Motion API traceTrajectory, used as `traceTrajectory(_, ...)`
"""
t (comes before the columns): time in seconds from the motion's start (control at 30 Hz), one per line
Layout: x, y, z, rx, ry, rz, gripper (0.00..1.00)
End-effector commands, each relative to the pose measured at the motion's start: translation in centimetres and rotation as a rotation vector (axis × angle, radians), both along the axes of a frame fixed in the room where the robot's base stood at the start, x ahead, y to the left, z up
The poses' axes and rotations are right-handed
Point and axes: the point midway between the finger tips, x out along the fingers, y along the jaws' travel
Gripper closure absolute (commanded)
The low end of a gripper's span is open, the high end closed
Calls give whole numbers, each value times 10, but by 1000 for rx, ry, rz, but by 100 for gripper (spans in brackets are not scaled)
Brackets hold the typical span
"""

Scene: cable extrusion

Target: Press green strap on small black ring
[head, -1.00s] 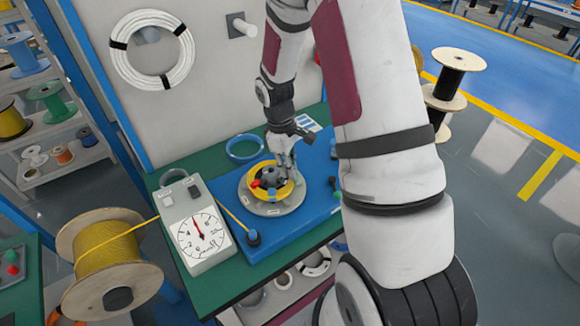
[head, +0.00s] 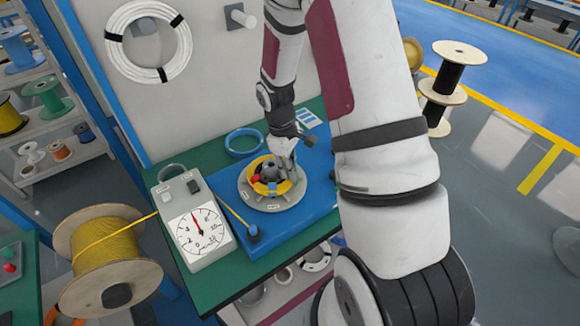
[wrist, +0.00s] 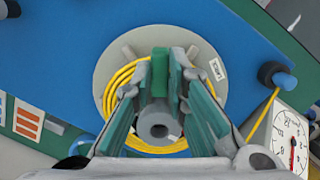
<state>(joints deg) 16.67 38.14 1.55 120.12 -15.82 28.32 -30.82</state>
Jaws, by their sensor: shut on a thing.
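My gripper (wrist: 161,66) is shut on a small green strap (wrist: 159,76), gripped upright between the two fingers in the wrist view. The fingers are above a yellow cable coil (wrist: 118,82) on a round grey plate (wrist: 108,62). A dark grey hub with a round hole (wrist: 158,124) shows at the coil's middle, between the fingers. In the head view my gripper (head: 283,168) is over the right part of the coil and partly hides it. I cannot make out a separate small black ring at the coil, nor whether the strap touches anything.
A gauge box (head: 198,225) stands left of the plate, with a blue-topped post (head: 253,234) between them. A blue ring (head: 243,143) lies behind. A yellow cable spool (head: 108,262) stands at left. White coiled cable (head: 148,41) hangs on the wall.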

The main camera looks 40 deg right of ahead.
Motion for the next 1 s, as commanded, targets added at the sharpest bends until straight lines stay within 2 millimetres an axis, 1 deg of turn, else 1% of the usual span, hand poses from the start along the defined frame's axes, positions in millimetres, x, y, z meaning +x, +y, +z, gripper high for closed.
traceTrajectory(0.37,0,0,-1,0,0,0,100)
traceTrajectory(1.0,0,0,-9,0,0,0,100)
